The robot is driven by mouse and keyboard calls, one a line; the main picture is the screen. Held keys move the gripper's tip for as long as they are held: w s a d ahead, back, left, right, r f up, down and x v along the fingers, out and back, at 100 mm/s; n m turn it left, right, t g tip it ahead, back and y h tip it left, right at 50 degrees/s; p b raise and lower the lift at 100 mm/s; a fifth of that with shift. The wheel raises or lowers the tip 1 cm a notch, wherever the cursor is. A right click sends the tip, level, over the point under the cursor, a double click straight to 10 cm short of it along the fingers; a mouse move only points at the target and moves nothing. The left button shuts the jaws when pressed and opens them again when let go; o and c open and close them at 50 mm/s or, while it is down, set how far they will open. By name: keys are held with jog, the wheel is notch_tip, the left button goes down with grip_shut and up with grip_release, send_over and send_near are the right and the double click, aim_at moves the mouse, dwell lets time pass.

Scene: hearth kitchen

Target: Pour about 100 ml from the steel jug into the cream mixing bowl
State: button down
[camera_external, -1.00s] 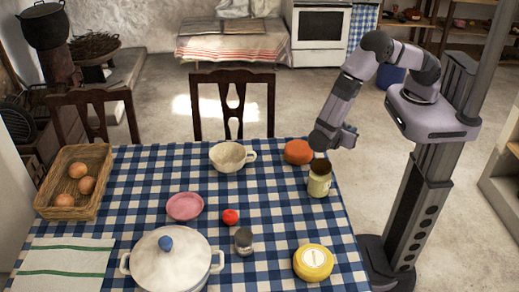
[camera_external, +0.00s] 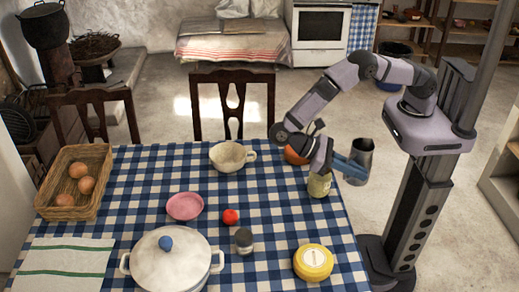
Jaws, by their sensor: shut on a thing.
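The steel jug (camera_external: 363,153) is upright or nearly so, at the right edge of the table. My gripper (camera_external: 350,169) has its blue fingers shut on the jug from its left side. What is inside the jug cannot be seen. The cream mixing bowl (camera_external: 229,160), with a handle on its right, stands on the table's far side, well left of the jug and apart from it.
A jar (camera_external: 319,187) and an orange-red round thing (camera_external: 292,155) stand by my wrist, partly hidden by it. Cloth between bowl and jar is clear.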

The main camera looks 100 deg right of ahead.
jog(key=w+d+f+m+t+y+b, duration=0.15)
jog(key=w+m+t+y, duration=0.3)
jog(key=w, duration=0.45)
jog(key=w+d+f+m+t+y+b, duration=0.1)
jog(key=w+m+t+y+b, duration=0.25)
jog(key=w, duration=0.55)
jog(key=w+d+m+t+b, duration=0.2)
jog(key=w+d+m+t, duration=0.9)
jog(key=w+d, duration=0.5)
jog(key=w+d+m+t+h+b, duration=0.1)
jog(key=w+d+m+t+h, duration=0.2)
jog(key=d, duration=0.7)
jog(key=w+d+m+t+h+b, duration=0.15)
jog(key=d+m+h, duration=0.25)
jog(key=d, duration=0.5)
jog(key=w+d+m+t+h+b, duration=0.1)
jog(key=w+d+m+t+h, duration=0.25)
jog(key=d, duration=0.65)
jog(key=s+d+f+g+y+b, duration=0.1)
jog(key=s+d+f, duration=0.3)
jog(key=f, duration=0.6)
jog(key=shift+s+f+n+y+b, duration=0.3)
jog(key=shift+s+y+b, duration=0.45)
jog(key=shift+s, duration=0.65)
jog(key=shift+s, duration=0.1)
